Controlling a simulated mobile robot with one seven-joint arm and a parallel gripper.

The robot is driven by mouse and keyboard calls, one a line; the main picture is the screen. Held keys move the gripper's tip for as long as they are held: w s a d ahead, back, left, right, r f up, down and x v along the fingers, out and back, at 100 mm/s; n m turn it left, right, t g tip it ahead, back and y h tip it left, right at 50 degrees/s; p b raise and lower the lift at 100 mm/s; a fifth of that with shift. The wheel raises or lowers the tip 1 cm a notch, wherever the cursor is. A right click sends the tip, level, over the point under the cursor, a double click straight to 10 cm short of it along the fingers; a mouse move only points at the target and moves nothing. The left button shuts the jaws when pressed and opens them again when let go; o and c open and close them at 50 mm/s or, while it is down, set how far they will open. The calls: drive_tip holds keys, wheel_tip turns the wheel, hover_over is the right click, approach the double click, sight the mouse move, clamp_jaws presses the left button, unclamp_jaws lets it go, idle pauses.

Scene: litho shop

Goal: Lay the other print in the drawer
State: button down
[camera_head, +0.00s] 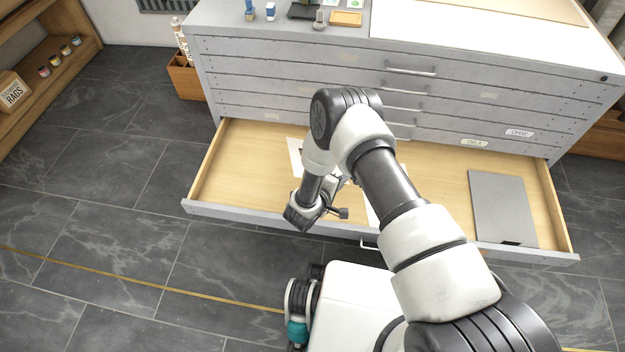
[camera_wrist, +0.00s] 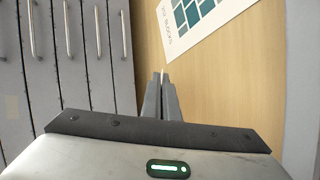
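The bottom drawer (camera_head: 250,165) of the grey flat-file cabinet is pulled open, with a bare wooden floor. A print with teal blocks (camera_wrist: 190,22) lies on that floor in the wrist view, ahead of my fingertips. In the head view a white sheet's corner (camera_head: 294,150) shows left of my arm, and another white piece (camera_head: 371,214) shows below it; my arm hides most of both. My gripper (camera_wrist: 162,76) is over the drawer, its fingers together with no sheet visible between them. A pale sliver at the tips is too small to identify.
A grey folder or board (camera_head: 500,208) lies in the drawer's right end. Closed drawers with handles (camera_head: 408,72) rise behind. Small items and a white sheet (camera_head: 480,38) are on the cabinet top. A wooden crate (camera_head: 186,78) stands left; the floor at left is clear.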

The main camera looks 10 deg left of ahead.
drive_tip(key=shift+f, duration=0.65)
drive_tip(key=c, duration=2.5)
unclamp_jaws()
drive_tip(key=shift+o, duration=1.4)
drive_tip(key=p+v, duration=0.3)
drive_tip(key=v, duration=0.5)
